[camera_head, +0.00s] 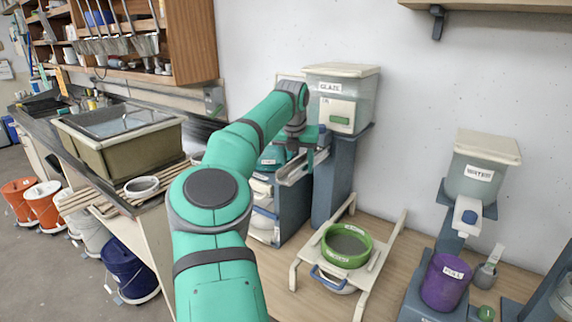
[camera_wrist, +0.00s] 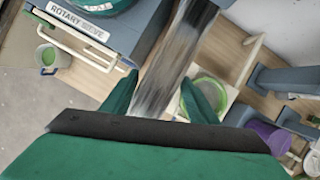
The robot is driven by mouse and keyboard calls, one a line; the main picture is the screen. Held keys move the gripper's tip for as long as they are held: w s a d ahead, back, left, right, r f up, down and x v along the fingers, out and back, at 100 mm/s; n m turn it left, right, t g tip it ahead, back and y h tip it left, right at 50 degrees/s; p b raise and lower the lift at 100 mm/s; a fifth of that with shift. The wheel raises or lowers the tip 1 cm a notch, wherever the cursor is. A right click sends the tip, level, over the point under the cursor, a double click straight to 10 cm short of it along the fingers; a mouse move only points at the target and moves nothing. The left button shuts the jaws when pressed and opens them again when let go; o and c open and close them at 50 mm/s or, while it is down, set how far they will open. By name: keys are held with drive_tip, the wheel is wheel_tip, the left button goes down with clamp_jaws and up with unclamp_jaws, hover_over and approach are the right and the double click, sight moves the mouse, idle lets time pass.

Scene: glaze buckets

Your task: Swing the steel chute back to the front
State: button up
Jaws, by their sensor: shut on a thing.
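The steel chute (camera_head: 293,171) is a grey metal trough below the glaze dispenser, with one end pointing to the lower left in the head view, toward the rotary sieve unit. In the wrist view the chute (camera_wrist: 172,62) runs from the top edge down between my fingers. My gripper (camera_head: 312,153) is shut on the chute, with one green finger on each side of it in the wrist view (camera_wrist: 160,98). The grip itself is partly hidden by my wrist in the head view.
The rotary sieve unit (camera_wrist: 82,22) stands beside the chute. A green-rimmed sieve (camera_head: 346,246) sits on a wooden frame in front. The glaze bin (camera_head: 342,98) stands behind. A purple bucket (camera_head: 444,283) and water dispenser (camera_head: 482,172) are at the right. A sink (camera_head: 118,135) is at the left.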

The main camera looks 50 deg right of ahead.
drive_tip(key=shift+w+a, duration=0.2)
drive_tip(key=shift+w, duration=0.25)
drive_tip(key=o, duration=1.3)
drive_tip(key=shift+s+d, duration=0.1)
drive_tip(key=shift+s, duration=0.15)
drive_tip(key=v, duration=1)
drive_tip(key=shift+s+r, duration=0.1)
drive_tip(key=shift+r, duration=0.2)
